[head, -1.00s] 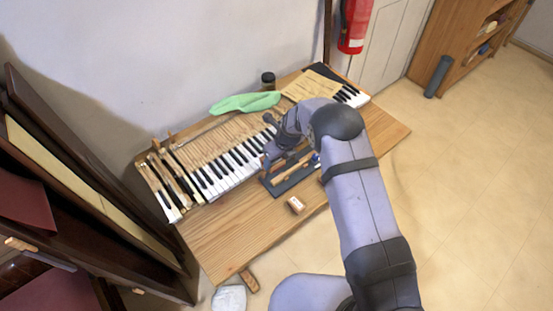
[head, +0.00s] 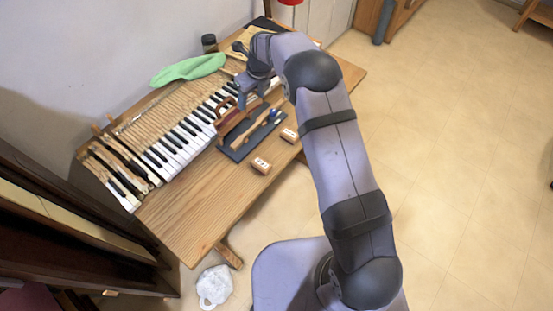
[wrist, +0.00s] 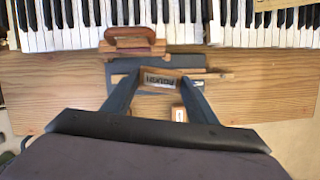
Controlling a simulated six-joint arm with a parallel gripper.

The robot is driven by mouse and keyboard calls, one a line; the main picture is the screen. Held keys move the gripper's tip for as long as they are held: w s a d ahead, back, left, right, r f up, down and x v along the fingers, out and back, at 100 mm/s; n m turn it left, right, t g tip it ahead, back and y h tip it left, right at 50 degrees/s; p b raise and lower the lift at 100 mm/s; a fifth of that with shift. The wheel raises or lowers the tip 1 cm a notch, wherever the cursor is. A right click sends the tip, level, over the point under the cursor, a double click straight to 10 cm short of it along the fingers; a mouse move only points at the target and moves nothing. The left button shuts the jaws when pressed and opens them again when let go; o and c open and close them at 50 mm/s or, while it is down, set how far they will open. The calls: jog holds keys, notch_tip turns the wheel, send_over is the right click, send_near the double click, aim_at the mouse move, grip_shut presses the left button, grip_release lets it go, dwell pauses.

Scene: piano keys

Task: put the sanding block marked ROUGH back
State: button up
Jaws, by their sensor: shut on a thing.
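My gripper (wrist: 160,78) is shut on a small wooden block (wrist: 160,82) with a pale label reading ROUGH, upside down in the wrist view. The block sits between the two fingertips. In the head view my gripper (head: 252,98) is above the near edge of the keyboard, beyond the dark tray; the held block cannot be made out there. The dark grey tray (head: 234,154) lies on the table in front of the keys. It also shows in the wrist view (wrist: 185,63), partly behind the held block and fingers.
Two small labelled blocks, one nearer (head: 261,165) and one farther (head: 289,134), stand on the table beside the tray. A brown-handled tool (wrist: 130,38) stands by the keys. Slim tools lie on the tray. A green cloth (head: 188,69) lies behind. The table's front left is clear.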

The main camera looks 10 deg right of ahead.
jog(key=s+d+f+m+b, duration=0.2)
jog(key=s+d+f+b, duration=0.1)
jog(key=s+d, duration=0.4)
jog(key=s+b, duration=0.1)
jog(key=s, duration=0.2)
jog(key=shift+s+d+f+t+h, duration=0.15)
jog(key=shift+f+t+h, duration=0.1)
jog(key=shift+t+h, duration=0.05)
jog(key=shift+f, duration=0.15)
jog(key=shift+f, duration=4.85)
jog(key=shift+f, duration=0.1)
jog(key=o, duration=0.6)
jog(key=shift+f, duration=0.1)
jog(key=shift+o, duration=0.6)
